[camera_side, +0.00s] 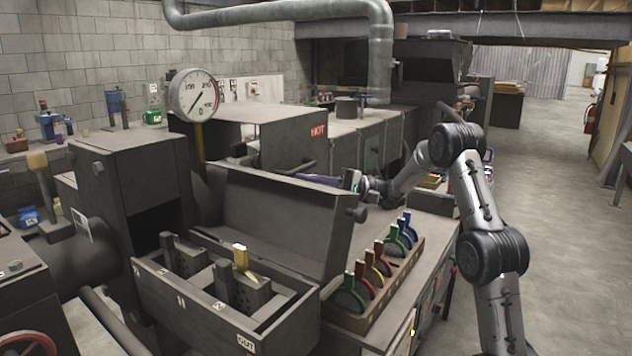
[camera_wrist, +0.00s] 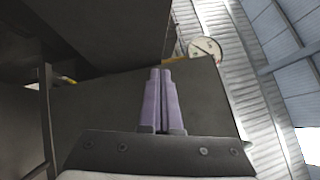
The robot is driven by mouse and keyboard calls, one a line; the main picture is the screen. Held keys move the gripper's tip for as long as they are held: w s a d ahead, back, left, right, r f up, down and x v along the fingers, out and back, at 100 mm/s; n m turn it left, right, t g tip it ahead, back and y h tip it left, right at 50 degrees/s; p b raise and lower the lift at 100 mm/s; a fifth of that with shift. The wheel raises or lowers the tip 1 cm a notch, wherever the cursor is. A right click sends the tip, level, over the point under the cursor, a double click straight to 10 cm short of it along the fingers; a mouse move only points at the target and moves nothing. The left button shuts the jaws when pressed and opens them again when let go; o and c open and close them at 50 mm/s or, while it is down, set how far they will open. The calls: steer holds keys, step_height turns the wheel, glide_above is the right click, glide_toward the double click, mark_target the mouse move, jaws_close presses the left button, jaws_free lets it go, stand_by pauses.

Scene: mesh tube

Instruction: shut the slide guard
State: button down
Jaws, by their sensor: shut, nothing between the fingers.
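A wide dark grey panel (camera_side: 280,222) with a round knob (camera_side: 357,214) at its right end stands behind an open bay in the side view; it looks like the slide guard. The bay (camera_side: 190,318) is uncovered and holds two slotted blocks, the right one (camera_side: 243,288) with a yellow piece (camera_side: 240,258) in it. My gripper (camera_side: 303,180) is above and behind the panel's right part, pointing left, with its purple fingers together and empty. In the wrist view the fingers (camera_wrist: 160,73) lie in front of a dark surface (camera_wrist: 205,100); I cannot tell whether they touch it.
A rack (camera_side: 376,290) of several coloured handles stands to the right of the bay. A round dial (camera_side: 194,95) on a post rises behind the left end; it also shows in the wrist view (camera_wrist: 205,48). A large grey pipe (camera_side: 380,50) hangs above. Open floor (camera_side: 560,180) lies at the right.

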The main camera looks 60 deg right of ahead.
mark_target(260, 173)
steer(key=x, duration=0.5)
steer(key=shift+w+a+r, duration=0.1)
steer(key=shift+w+a, duration=0.1)
steer(key=shift+w, duration=0.05)
steer(key=shift+a+r+n+g+h, duration=0.3)
steer(key=shift+a+r+n+g, duration=0.3)
steer(key=shift+r, duration=0.35)
steer(key=a+r+n, duration=0.1)
steer(key=a, duration=0.1)
steer(key=a+r+n+g+h, duration=0.1)
steer(key=a+r, duration=0.1)
steer(key=a+r+n+g+h, duration=0.1)
steer(key=a, duration=0.1)
steer(key=shift+a+r, duration=0.25)
steer(key=shift+r, duration=0.15)
steer(key=a+n+g+h, duration=0.2)
steer(key=a+n+h, duration=0.4)
steer(key=a, duration=1.1)
steer(key=a+f+h, duration=0.2)
steer(key=a+f, duration=0.4)
steer(key=shift+a+f, duration=0.15)
steer(key=shift+a, duration=0.15)
